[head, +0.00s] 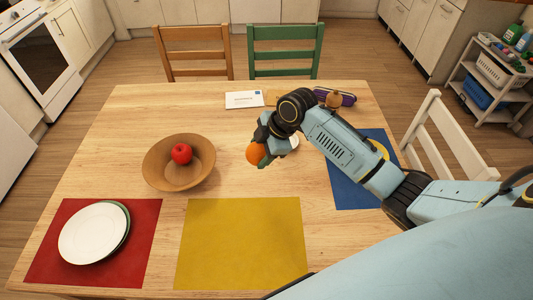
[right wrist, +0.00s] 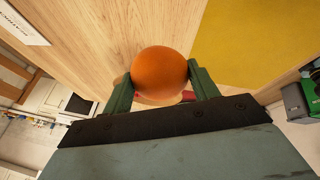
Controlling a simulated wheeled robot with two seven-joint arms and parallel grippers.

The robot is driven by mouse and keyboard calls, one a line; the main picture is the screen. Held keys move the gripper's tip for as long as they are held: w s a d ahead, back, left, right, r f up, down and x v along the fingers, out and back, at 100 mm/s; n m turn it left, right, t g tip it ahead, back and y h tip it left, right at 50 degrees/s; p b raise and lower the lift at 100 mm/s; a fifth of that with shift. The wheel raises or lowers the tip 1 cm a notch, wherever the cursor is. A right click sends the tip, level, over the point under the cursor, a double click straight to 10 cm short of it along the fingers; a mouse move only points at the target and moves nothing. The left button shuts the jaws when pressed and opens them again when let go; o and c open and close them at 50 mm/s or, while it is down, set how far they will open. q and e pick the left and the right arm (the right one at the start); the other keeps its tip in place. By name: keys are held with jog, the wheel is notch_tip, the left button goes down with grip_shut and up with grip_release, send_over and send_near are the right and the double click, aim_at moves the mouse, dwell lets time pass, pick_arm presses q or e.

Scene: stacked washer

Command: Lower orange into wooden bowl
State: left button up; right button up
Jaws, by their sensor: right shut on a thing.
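The orange (head: 256,154) is held in my right gripper (head: 262,158), above the table and to the right of the wooden bowl. In the right wrist view the orange (right wrist: 160,75) sits between the two green fingers of the gripper (right wrist: 161,88), which touch it on both sides. The wooden bowl (head: 157,177) stands upright on the table at left of centre, apart from the gripper. A red apple (head: 181,153) lies inside the bowl. My left gripper is not in view.
The wooden table (head: 135,110) carries a red mat (head: 50,270) with stacked plates (head: 92,233), a yellow mat (head: 241,243) and a blue mat (head: 350,190). An envelope (head: 244,99) and a purple item (head: 347,98) lie at the back. Bare table separates bowl and gripper.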

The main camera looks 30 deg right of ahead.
jog(key=w+a+b, duration=0.2)
jog(key=w+a, duration=0.3)
jog(key=a, duration=0.5)
jog(key=w+a+b, duration=0.2)
jog(key=w+a, duration=0.4)
jog(key=a, duration=0.5)
jog(key=shift+w+a+r+b, duration=0.15)
jog(key=shift+w+a+b, duration=0.05)
jog(key=shift+w+b, duration=0.1)
jog(key=shift+w+a+b, duration=0.2)
jog(key=shift+a+b, duration=0.1)
